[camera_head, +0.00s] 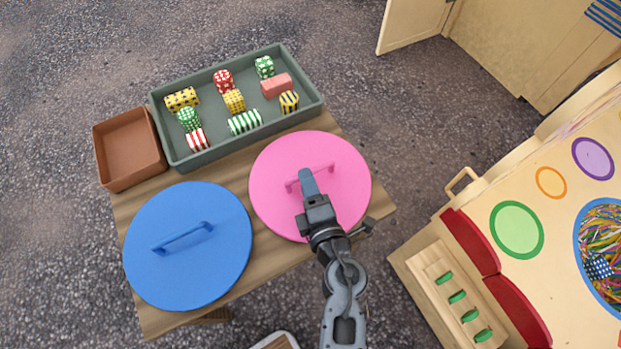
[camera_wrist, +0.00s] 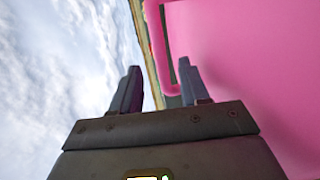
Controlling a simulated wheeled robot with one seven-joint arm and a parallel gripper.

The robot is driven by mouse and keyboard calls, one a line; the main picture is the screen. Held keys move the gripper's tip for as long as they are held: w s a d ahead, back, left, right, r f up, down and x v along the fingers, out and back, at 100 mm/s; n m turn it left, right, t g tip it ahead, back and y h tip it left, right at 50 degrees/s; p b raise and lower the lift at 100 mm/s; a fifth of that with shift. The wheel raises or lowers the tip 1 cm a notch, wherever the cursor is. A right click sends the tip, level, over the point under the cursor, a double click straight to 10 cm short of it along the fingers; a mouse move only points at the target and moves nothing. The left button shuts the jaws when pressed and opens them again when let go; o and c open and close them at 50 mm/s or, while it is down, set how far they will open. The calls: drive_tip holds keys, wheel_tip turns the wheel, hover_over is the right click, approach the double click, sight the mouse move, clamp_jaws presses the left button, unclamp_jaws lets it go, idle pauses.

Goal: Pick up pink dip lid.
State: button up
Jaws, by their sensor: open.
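The pink dip lid (camera_head: 268,200) is a large round disc lying flat on the right part of the wooden table. Its pink bar handle (camera_head: 324,169) stands near its middle. My gripper (camera_head: 309,178) is over the lid at the handle and hides part of it. In the wrist view my gripper (camera_wrist: 161,80) is open, its two fingers apart. There the pink handle (camera_wrist: 154,40) shows just beyond the fingertips, nearest the right finger, with the pink lid surface (camera_wrist: 250,70) to the right. I cannot tell whether a finger touches the handle.
A blue round lid (camera_head: 170,275) with a handle lies to the left on the table (camera_head: 160,322). Behind are a grey-green tray (camera_head: 185,163) of several patterned sweets and an empty brown box (camera_head: 130,150). A colourful game stand (camera_head: 480,200) stands at the right.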

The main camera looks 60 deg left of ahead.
drive_tip(key=shift+b+x, duration=0.55)
drive_tip(key=shift+x, duration=1.35)
drive_tip(key=shift+f, duration=0.15)
drive_tip(key=shift+c, duration=0.3)
clamp_jaws()
